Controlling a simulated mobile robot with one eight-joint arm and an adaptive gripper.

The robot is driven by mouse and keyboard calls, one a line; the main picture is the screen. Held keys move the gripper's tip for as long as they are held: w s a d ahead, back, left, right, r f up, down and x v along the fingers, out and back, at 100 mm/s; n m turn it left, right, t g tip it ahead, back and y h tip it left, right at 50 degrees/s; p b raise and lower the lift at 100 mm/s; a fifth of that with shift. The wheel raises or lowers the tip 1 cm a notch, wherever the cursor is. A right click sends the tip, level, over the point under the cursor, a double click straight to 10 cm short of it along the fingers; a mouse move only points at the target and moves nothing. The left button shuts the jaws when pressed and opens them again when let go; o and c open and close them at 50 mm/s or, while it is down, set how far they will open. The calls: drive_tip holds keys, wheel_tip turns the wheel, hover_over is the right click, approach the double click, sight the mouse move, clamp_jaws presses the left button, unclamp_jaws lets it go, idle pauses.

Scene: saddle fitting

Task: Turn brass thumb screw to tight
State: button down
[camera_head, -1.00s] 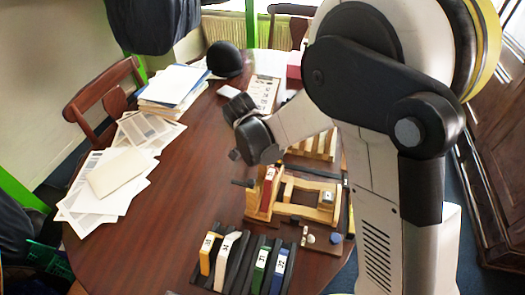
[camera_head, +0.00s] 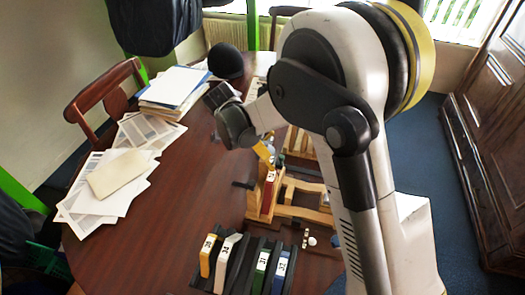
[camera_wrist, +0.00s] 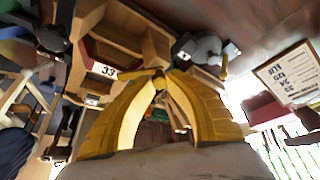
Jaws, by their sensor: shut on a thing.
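My gripper (camera_wrist: 160,82) has two yellow fingers that arch together in the wrist view. Their tips close on a small brass-coloured piece, the brass thumb screw (camera_wrist: 158,73), mostly hidden between them. In the head view my gripper (camera_head: 266,156) points down at the top of the wooden fixture (camera_head: 304,213). There the tips are beside the red block (camera_head: 268,192), and the screw cannot be made out. The red block (camera_wrist: 104,70), labelled 33, sits in the wood left of the fingertips in the wrist view. Whether the screw is tight cannot be told.
A dark rack with several numbered blocks, including a yellow one (camera_head: 207,256) and a green one (camera_head: 260,272), stands at the table's near edge. Papers (camera_head: 112,182) and a dark rounded hat (camera_head: 225,60) lie farther off. The table's middle left is clear.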

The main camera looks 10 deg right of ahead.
idle(0.4)
drive_tip(key=c, duration=1.2)
unclamp_jaws()
drive_tip(key=shift+d, duration=0.15)
drive_tip(key=shift+c, duration=0.2)
drive_tip(key=shift+r, duration=0.1)
drive_tip(key=v, duration=1.1)
drive_tip(key=shift+a+r, duration=0.3)
drive_tip(key=shift+a, duration=0.05)
drive_tip(key=shift+d, duration=0.1)
